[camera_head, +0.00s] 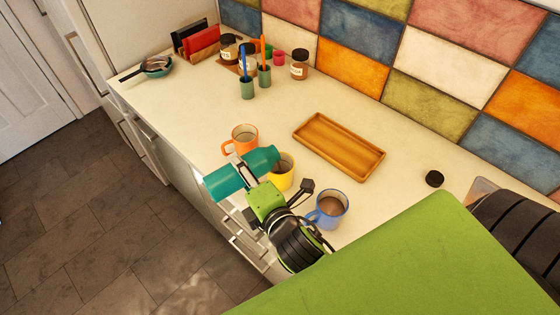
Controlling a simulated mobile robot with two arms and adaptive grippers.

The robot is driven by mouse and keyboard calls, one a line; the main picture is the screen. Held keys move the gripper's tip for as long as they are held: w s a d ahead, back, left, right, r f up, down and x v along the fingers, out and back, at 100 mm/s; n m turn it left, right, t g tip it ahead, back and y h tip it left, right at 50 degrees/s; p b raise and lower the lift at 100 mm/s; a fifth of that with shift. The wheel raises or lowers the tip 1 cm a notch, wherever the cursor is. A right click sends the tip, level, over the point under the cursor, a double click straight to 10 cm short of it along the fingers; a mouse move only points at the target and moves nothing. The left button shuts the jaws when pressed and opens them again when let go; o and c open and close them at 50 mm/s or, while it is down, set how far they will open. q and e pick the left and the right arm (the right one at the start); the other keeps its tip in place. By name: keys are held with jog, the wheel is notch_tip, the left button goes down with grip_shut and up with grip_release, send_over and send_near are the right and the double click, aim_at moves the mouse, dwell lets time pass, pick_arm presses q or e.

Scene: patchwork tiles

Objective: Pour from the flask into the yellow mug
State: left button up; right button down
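The teal flask (222,183) lies roughly level in my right gripper (247,174), which is shut around its middle. Gripper parts cover the flask's centre. Its right end overlaps the rear left of the yellow mug (284,178) in the head view; I cannot tell its height above the rim. The yellow mug stands upright on the counter, its left side partly hidden by the flask and gripper. Its inside looks brownish, and no stream is visible. My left gripper is not in view.
An orange mug (242,138) stands behind the flask, and a blue mug (331,209) with brown contents stands right of the gripper. A wooden tray (338,147) and a black cap (434,179) lie to the right.

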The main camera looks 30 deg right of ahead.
jog(key=shift+d+r+m+y+p, duration=0.1)
jog(key=shift+r+m+y+p, duration=0.2)
jog(key=shift+r+m+p, duration=0.65)
dwell(2.3)
